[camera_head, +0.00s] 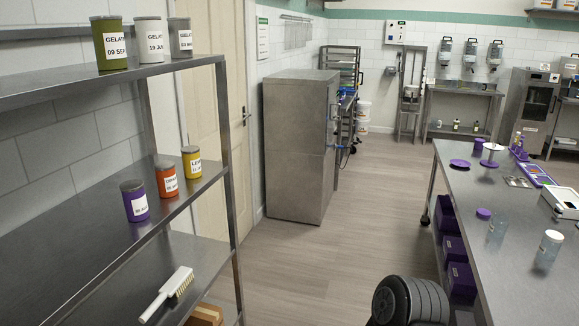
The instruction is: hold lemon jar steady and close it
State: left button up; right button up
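A yellow jar (191,163) stands upright at the far end of the left rack's middle shelf. Its white label is small and appears to begin with "LE"; this looks like the lemon jar. A grey top sits on it; I cannot tell whether it is fully closed. An orange jar (166,180) and a purple jar (134,202) stand beside it, nearer to me. Neither of my grippers is in view, and nothing is seen touching the jars.
Gelatin jars (109,45) stand on the upper shelf. A white brush (167,293) lies on a lower shelf (110,305). At right, a steel table (470,205) carries a purple lid (484,213) and clear containers (548,250). The floor (320,260) between is open.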

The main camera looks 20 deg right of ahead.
aim_at(499, 223)
jog(key=i+l+z, duration=0.3)
jog(key=i+z, duration=0.15)
jog(key=i, duration=0.35)
jog(key=i+z, duration=0.45)
jog(key=i, duration=0.4)
jog(key=i+j+z, duration=0.45)
jog(key=i, duration=0.35)
jog(key=i+z, duration=0.3)
jog(key=i, duration=1.05)
